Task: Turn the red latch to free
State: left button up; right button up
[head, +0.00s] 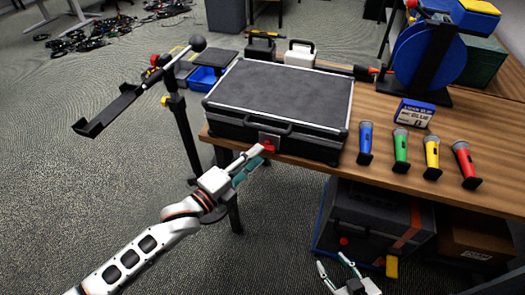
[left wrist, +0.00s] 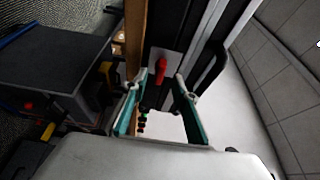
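A black hard case (head: 280,95) with silver edges lies shut on the wooden table. On its front is a small red latch (head: 268,147) on a metal plate, near the case's handle. The red latch (left wrist: 160,69) also shows in the left wrist view, its length running up and down the picture. My left gripper (head: 259,156) is at the front of the case, close to the latch. Its teal fingers (left wrist: 160,88) are open on either side of the latch; contact cannot be told. My right gripper (head: 340,267) is low, below the table edge, open and empty.
Blue, green, yellow and red microphones (head: 401,149) stand right of the case, near a blue box (head: 406,112) and a blue cable reel (head: 425,55). A black stand (head: 180,125) is left of the table. A dark crate (head: 375,222) sits beneath.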

aim_at(266, 148)
pick_arm(q)
jog(key=x, duration=0.3)
jog(key=shift+w+d, duration=0.2)
grip_shut()
